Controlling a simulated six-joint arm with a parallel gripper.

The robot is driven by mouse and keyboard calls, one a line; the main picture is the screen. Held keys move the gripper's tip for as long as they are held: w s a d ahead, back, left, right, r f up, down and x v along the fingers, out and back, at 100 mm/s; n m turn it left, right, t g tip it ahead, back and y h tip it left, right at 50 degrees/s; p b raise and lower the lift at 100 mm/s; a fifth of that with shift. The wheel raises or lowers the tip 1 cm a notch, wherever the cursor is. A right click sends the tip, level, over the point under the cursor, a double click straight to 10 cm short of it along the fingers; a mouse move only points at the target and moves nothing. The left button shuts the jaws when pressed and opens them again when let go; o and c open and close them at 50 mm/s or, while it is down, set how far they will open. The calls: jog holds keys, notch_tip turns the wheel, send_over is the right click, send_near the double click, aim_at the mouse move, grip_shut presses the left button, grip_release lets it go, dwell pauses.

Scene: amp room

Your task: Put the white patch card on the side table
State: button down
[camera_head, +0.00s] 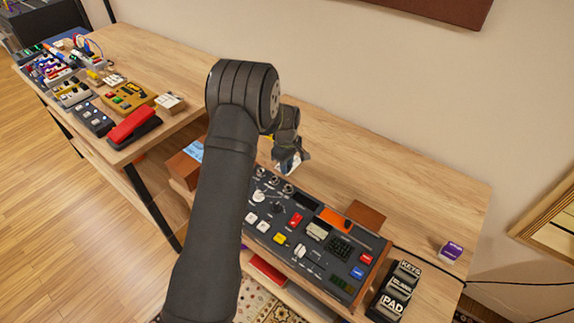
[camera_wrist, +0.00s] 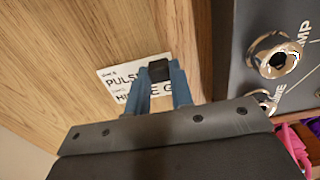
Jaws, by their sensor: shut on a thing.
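The white patch card (camera_wrist: 118,82) with black lettering shows in the wrist view between and behind the blue fingers of my gripper (camera_wrist: 160,72). My gripper is shut on it, and the fingers hide part of the lettering. In the head view my gripper (camera_head: 290,165) is over the wooden top behind the control panel, with a small pale bit of the card at its tip. I cannot tell how high the card is above the wood. Two wooden tops show: one at the left (camera_head: 165,62) and one under the panel (camera_head: 430,195); which is the side table is unclear.
The dark control panel (camera_head: 285,240) with knobs and coloured buttons stands just in front of my gripper. A purple box (camera_head: 451,253) and black labelled blocks (camera_head: 398,290) are at the right. Several pedals and a red pedal (camera_head: 132,124) crowd the left top's front. Its back is clear.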

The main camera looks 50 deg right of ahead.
jog(key=shift+f, duration=0.1)
jog(key=c, duration=1.3)
grip_release()
jog(key=shift+f, duration=0.1)
jog(key=shift+o, duration=0.2)
notch_tip(320, 180, up, 12)
jog(key=shift+r, duration=0.2)
jog(key=shift+f, duration=4.15)
